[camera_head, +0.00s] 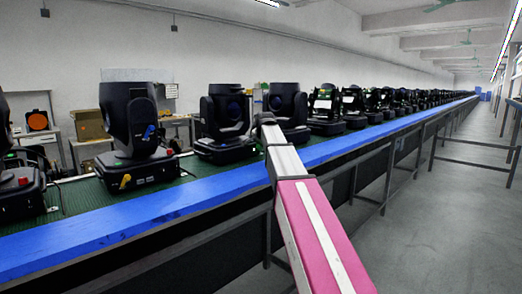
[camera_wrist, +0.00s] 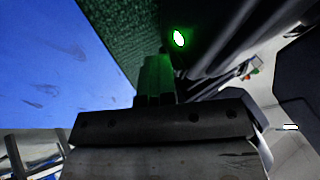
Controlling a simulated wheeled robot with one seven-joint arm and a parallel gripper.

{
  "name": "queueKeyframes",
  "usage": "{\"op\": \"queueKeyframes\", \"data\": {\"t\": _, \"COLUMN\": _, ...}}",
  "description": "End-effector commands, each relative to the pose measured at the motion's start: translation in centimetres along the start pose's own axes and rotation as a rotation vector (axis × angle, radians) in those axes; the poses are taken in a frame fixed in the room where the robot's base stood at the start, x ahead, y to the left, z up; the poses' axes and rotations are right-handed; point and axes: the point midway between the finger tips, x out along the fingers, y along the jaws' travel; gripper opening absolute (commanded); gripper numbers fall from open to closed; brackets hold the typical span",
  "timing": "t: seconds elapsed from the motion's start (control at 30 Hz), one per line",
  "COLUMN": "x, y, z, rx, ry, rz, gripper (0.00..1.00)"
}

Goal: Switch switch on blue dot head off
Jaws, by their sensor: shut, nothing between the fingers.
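My gripper (camera_wrist: 155,62) is shut and empty in the wrist view, its fingers tinted green. A bright white light with a green glow (camera_wrist: 179,38), perhaps a lit switch, sits on a dark housing just right of and beyond the fingertips; I cannot tell if they touch. In the head view my arm reaches to a black moving head (camera_head: 285,103); the fingertips are hidden there. Another black head (camera_head: 128,120) at left carries a blue patch (camera_head: 150,132). A head between them (camera_head: 226,112) has a bluish lens. I cannot tell which is the blue dot head.
The heads stand in a long row on a green belt (camera_head: 76,197) with a blue front edge (camera_head: 130,219), also seen in the wrist view (camera_wrist: 60,60). A metal rail (camera_head: 478,143) runs at right. Grey floor (camera_head: 440,230) is free at right.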

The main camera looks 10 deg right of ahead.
Motion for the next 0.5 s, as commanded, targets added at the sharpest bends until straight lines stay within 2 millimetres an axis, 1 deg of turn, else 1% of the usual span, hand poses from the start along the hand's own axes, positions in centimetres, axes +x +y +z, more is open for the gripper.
{"op": "queueKeyframes", "data": {"t": 0.33, "x": -0.1, "y": -0.1, "z": -0.1, "rx": 0.001, "ry": 0.001, "rz": -0.004, "gripper": 0.00}}
{"op": "queueKeyframes", "data": {"t": 0.5, "x": -0.9, "y": 1.1, "z": -0.3, "rx": 0.001, "ry": 0.001, "rz": -0.003, "gripper": 0.00}}
